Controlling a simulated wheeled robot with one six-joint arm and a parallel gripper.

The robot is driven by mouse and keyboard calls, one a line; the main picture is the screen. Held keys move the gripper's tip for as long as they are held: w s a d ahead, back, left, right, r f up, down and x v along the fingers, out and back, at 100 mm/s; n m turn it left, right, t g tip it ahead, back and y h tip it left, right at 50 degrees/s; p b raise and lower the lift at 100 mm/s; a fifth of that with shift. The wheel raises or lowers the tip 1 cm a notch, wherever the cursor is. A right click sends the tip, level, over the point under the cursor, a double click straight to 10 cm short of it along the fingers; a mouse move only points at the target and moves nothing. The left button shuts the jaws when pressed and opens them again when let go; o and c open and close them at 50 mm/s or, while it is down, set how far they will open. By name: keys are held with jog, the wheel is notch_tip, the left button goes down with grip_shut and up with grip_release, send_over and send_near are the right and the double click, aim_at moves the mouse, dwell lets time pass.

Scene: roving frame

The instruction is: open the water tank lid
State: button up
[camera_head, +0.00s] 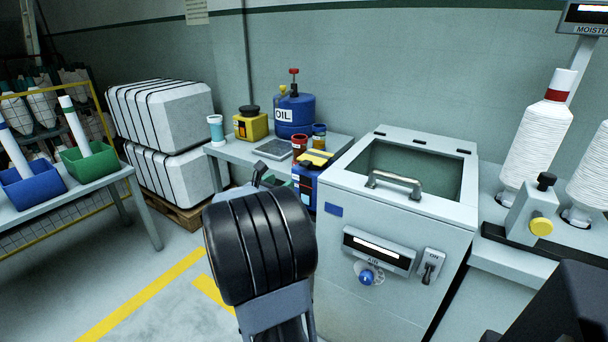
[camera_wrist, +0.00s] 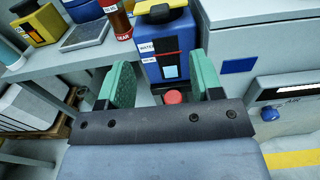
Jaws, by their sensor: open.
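A blue tank labelled WATER (camera_wrist: 182,32) stands in the upper middle of the wrist view, with a yellow top (camera_wrist: 150,5) cut by the frame edge and a dark cap on it. In the head view the blue tank (camera_head: 304,187) stands between the table and a grey machine, partly hidden by my arm. Its yellow top (camera_head: 316,157) faces up. My gripper (camera_wrist: 160,70) is open, its green fingers apart in front of the tank's lower part. Nothing is held between them. The gripper is mostly hidden behind my dark arm in the head view.
The grey machine (camera_head: 393,250) with a windowed, handled lid (camera_head: 395,184), closed, stands right of the tank. A side table (camera_head: 225,152) holds an OIL drum (camera_head: 295,116), a yellow can (camera_head: 250,126) and jars. A red knob (camera_wrist: 173,97) shows between my fingers.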

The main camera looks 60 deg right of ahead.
aim_at(303, 166)
jog(key=d+b, duration=0.1)
jog(key=d, duration=1.2)
jog(key=shift+d, duration=0.15)
grip_shut()
